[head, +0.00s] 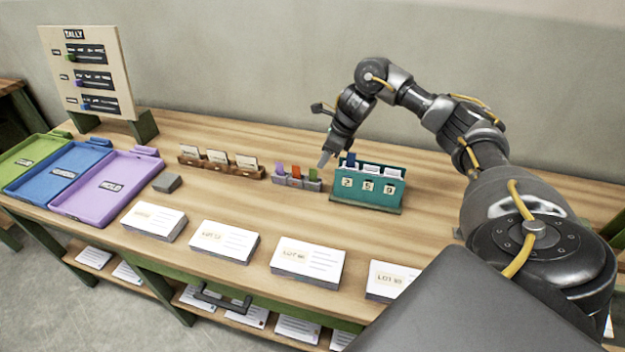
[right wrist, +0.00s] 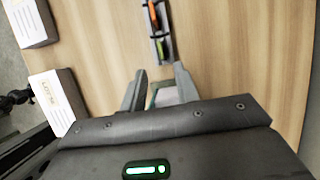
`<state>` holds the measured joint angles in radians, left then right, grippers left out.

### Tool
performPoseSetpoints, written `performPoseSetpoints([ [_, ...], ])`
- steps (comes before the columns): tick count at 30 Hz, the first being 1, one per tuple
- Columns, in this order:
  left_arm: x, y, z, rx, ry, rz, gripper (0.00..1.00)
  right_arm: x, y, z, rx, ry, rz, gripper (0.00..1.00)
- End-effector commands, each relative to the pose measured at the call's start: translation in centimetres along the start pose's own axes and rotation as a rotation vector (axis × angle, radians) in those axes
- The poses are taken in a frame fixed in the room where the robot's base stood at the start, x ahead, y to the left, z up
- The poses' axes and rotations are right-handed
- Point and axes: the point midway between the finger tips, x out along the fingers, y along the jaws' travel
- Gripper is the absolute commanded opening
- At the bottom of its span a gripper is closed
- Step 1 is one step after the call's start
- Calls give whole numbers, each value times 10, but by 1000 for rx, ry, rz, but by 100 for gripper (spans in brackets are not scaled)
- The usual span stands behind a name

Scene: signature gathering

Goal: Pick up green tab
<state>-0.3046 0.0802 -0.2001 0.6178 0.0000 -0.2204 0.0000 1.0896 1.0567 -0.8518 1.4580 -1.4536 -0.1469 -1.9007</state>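The green tab (head: 312,173) stands upright at the right end of a small grey holder (head: 313,185), beside an orange tab (head: 296,171) and a purple tab (head: 279,168). In the right wrist view the green tab (right wrist: 160,47) sits in the holder beyond my fingertips, next to the orange tab (right wrist: 153,15). My right gripper (head: 326,158) is above the table between the grey holder and the teal box. The right wrist view shows its fingers (right wrist: 158,80) apart, not touching the green tab. My left gripper is out of view.
A teal box (head: 395,197) with number cards and a blue tab (head: 350,160) stands close right of the holder. A brown card rack (head: 222,169) is left. Paper stacks (head: 224,241) line the front. Coloured trays (head: 75,210) and a tally board (head: 125,85) are farther left.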

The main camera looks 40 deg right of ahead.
Motion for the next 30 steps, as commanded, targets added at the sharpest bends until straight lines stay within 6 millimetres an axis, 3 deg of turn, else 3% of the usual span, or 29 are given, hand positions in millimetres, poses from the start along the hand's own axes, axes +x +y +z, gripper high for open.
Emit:
performPoseSetpoints([
  [3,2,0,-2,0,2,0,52,14,1,1,0,0,1,31],
  [11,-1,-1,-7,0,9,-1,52,22,0,4,-1,-1,2,31],
  [21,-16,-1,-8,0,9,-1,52,66,-2,5,-1,0,1,31],
  [30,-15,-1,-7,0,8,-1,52,71,-2,5,-3,-2,0,30],
])
